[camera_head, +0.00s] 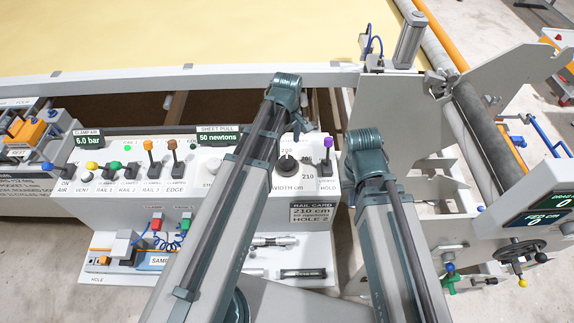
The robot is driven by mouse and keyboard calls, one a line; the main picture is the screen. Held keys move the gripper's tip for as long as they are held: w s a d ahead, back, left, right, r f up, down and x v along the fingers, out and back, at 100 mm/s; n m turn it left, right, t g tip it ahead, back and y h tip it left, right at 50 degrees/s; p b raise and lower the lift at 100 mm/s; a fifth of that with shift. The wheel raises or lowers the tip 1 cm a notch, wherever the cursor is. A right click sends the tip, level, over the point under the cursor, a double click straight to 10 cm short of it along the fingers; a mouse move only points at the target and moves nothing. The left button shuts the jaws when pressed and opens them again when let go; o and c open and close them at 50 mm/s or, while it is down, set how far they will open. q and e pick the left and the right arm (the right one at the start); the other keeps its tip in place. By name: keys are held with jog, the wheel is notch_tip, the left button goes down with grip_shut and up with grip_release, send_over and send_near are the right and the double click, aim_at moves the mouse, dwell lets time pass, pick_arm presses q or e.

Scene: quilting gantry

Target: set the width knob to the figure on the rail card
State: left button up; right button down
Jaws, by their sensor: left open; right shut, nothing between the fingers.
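The width knob (287,165) is a dark round knob on the sloped top of the white control console, with "WIDTH CM" lettering below it. Small figures surround it; one to its right reads 210. I cannot tell its exact setting. My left arm rises just left of the knob and covers part of the console. My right arm stands to the right of the knob and card. Neither gripper's fingers can be seen.
A purple-topped HOLD lever (327,155) stands right of the knob. Several levers, including an orange one (148,147), stand further left. A "50 newtons" display (218,136) is behind. A shelf (275,262) holding tools lies below. A grey roller frame (440,130) stands at right.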

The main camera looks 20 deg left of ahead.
aim_at(287, 160)
pick_arm(q)
notch_tip(287, 160, down, 9)
jog(key=b, duration=0.7)
jog(key=shift+b, duration=0.4)
jog(key=shift+r, duration=0.1)
jog(key=c, duration=1.4)
jog(key=shift+o, duration=0.2)
